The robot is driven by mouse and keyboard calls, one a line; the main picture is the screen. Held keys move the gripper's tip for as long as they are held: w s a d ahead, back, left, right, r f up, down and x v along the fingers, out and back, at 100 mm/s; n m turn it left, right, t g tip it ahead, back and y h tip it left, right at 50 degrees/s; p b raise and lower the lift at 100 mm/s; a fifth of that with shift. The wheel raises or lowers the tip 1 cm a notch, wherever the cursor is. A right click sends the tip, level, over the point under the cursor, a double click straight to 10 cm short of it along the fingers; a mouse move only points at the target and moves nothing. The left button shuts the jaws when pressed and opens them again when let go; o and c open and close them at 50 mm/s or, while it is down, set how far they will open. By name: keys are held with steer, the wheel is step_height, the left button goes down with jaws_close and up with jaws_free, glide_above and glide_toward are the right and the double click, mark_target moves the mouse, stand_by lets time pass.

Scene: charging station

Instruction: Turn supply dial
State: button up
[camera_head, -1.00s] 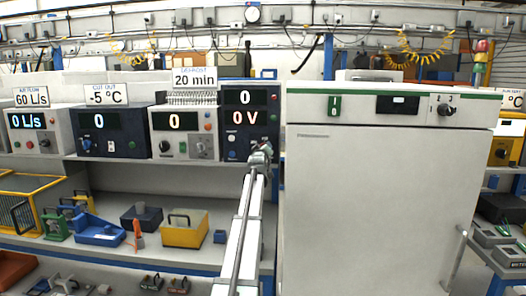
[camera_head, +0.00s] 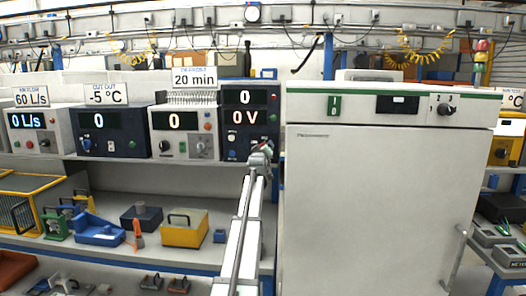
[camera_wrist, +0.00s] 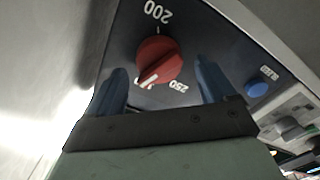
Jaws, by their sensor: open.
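The supply dial is a red round knob (camera_wrist: 158,60) on a dark panel in the wrist view. The marks 200 and 250 are printed around it, and another mark is partly hidden. My gripper (camera_wrist: 162,84) is open, with one blue finger on each side of the knob. I cannot tell whether the fingers touch it. In the head view my gripper (camera_head: 262,150) is at the lower right of the dark supply unit (camera_head: 235,101) and hides the dial there. The unit's displays read 0 and 0 V.
A blue button (camera_wrist: 256,89) is right of the knob in the wrist view. A large white cabinet (camera_head: 375,200) stands immediately right of my arm. Left of the supply unit are more display units, including one (camera_head: 184,132) under a 20 min sign.

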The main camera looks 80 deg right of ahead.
steer(key=a, duration=1.2)
steer(key=shift+a, duration=0.25)
steer(key=shift+s, duration=0.1)
steer(key=d+m, duration=0.9)
steer(key=d, duration=0.4)
steer(key=shift+d+f+m, duration=0.15)
steer(key=shift+m, duration=0.15)
steer(key=shift+c, duration=0.4)
